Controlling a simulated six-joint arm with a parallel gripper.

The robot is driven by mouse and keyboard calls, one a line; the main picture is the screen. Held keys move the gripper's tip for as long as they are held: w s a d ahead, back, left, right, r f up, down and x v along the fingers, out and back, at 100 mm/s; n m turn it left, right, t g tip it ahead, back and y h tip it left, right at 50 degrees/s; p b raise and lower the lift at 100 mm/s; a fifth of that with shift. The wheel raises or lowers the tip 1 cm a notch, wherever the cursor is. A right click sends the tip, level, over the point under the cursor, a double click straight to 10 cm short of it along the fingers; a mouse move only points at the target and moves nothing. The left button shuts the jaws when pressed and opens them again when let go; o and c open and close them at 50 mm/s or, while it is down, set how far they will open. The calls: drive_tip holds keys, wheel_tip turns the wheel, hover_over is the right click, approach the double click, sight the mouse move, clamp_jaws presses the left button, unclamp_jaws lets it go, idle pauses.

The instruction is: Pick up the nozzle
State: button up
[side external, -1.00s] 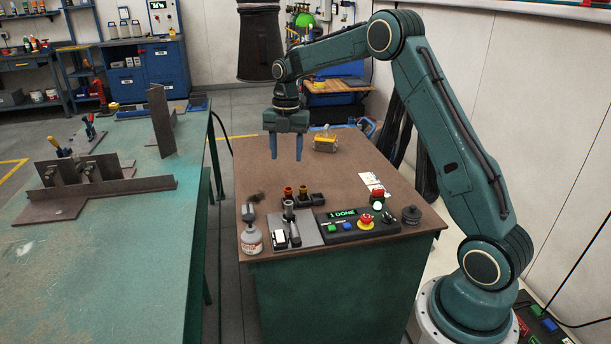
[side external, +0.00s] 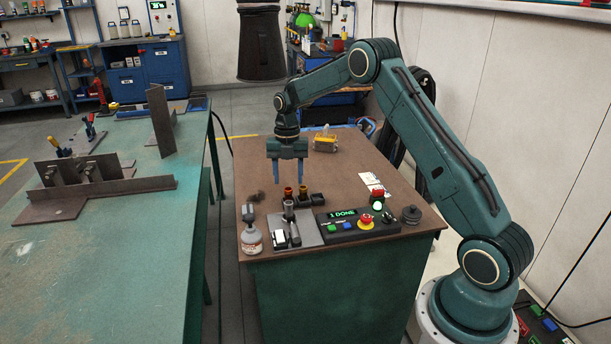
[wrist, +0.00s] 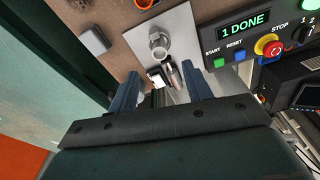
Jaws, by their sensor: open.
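An orange ring (wrist: 143,3) shows at the top edge of the wrist view. My gripper (side external: 289,181) is open and empty, pointing down above the bench, and its fingertips appear just above the cups in the side view. In the wrist view, the spread fingers (wrist: 160,85) frame a white block and a metal cylinder on a grey plate.
The grey plate (side external: 305,237) carries an upright metal post (side external: 288,211). A yellow item (side external: 325,141) lies farther back. The bench's middle is mostly clear.

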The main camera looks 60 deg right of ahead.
sight(289, 202)
drive_tip(key=shift+s+a+f, duration=0.1)
drive_tip(key=shift+f, duration=0.95)
drive_tip(key=shift+s+a+f, duration=0.1)
drive_tip(key=shift+f, duration=0.95)
drive_tip(key=shift+s+a+f, duration=0.1)
drive_tip(key=shift+a+f, duration=0.1)
drive_tip(key=shift+f, duration=1.1)
drive_tip(key=shift+a+f, duration=0.15)
drive_tip(key=shift+f, duration=1.1)
clamp_jaws()
drive_tip(key=shift+r, duration=0.15)
wheel_tip(289, 202, up, 20)
